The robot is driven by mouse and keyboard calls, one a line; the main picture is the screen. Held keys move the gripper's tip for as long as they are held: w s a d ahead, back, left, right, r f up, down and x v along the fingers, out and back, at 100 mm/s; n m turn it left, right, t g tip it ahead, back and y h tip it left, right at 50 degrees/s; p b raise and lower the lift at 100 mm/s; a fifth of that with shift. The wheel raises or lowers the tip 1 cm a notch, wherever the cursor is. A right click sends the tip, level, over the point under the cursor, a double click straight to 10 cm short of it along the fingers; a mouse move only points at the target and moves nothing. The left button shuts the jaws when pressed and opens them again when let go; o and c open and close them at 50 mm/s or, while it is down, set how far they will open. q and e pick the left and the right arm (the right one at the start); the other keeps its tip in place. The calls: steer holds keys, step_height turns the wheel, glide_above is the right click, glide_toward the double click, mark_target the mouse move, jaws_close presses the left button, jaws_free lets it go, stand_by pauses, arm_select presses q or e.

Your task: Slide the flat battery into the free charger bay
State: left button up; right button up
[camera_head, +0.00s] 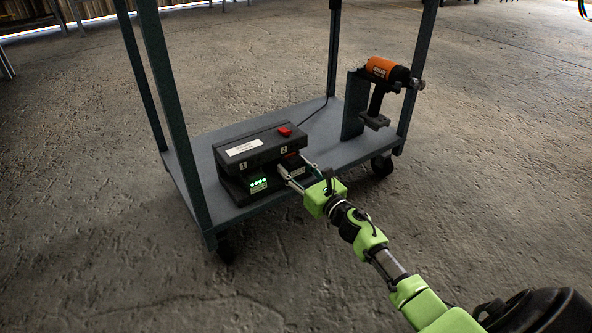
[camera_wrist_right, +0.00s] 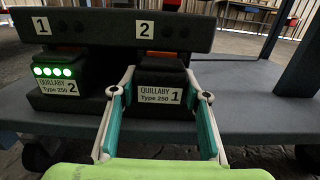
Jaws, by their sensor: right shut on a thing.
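The black charger (camera_head: 248,148) sits on the cart's lower shelf, with bays marked 1 and 2; it also shows in the right wrist view (camera_wrist_right: 102,29). Bay 1 holds a battery (camera_wrist_right: 60,73) labelled 2, with several green lights lit. My right gripper (camera_head: 297,170) is shut on another black battery (camera_wrist_right: 160,73), labelled 1, with one finger on each side. This battery is lined up at bay 2, its back end under the charger's overhang; how deep it sits is hidden. An orange patch (camera_wrist_right: 158,54) shows above it. My left gripper is not in view.
The cart's shelf (camera_head: 208,148) has upright posts at its corners, one (camera_head: 170,100) near the charger's left side. An orange and black power tool (camera_head: 383,71) stands on a holder (camera_head: 354,105) at the shelf's right. The concrete floor around the cart is clear.

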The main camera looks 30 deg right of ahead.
steer(key=shift+w+r, duration=0.2)
